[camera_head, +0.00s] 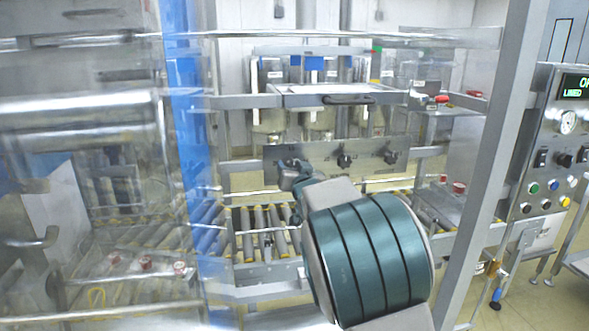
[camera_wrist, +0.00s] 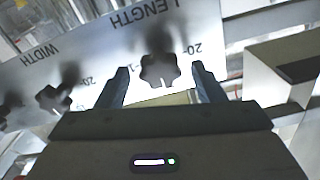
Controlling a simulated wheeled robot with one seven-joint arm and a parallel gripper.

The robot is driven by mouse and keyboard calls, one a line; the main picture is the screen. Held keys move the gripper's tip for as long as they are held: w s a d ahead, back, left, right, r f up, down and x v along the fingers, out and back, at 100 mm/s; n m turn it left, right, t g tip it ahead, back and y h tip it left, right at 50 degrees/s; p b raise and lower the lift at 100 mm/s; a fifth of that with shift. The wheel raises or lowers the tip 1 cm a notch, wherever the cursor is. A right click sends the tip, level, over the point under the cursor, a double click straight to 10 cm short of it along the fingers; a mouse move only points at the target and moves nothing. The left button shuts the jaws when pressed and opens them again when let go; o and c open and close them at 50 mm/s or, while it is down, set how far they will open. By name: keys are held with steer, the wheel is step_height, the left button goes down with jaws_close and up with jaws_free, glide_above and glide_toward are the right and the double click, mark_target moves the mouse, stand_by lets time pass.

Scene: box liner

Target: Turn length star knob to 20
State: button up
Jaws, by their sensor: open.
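The length star knob (camera_wrist: 160,70) is a dark lobed knob on a grey plate, below the upside-down word LENGTH in the wrist view. A pale slot shows at its lower edge, pointing down in the picture. A "20" mark is printed at its upper right. My gripper (camera_wrist: 159,72) is open, one finger on each side of the knob, with visible gaps to it. In the head view my gripper (camera_head: 291,172) is at the plate's left end and hides the length knob.
The grey plate (camera_head: 368,158) carries two more knobs: the width knob (camera_wrist: 55,97), which also shows in the head view (camera_head: 344,160), and another at its right (camera_head: 390,157). A roller conveyor (camera_head: 258,235) runs below. A clear panel with a blue post (camera_head: 190,150) stands at left.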

steer(key=c, duration=1)
steer(key=shift+o, duration=0.2)
steer(key=shift+f+b, duration=0.1)
steer(key=shift+b, duration=0.35)
steer(key=n+b, duration=1.7)
steer(key=shift+a+n, duration=0.1)
steer(key=shift+n, duration=0.3)
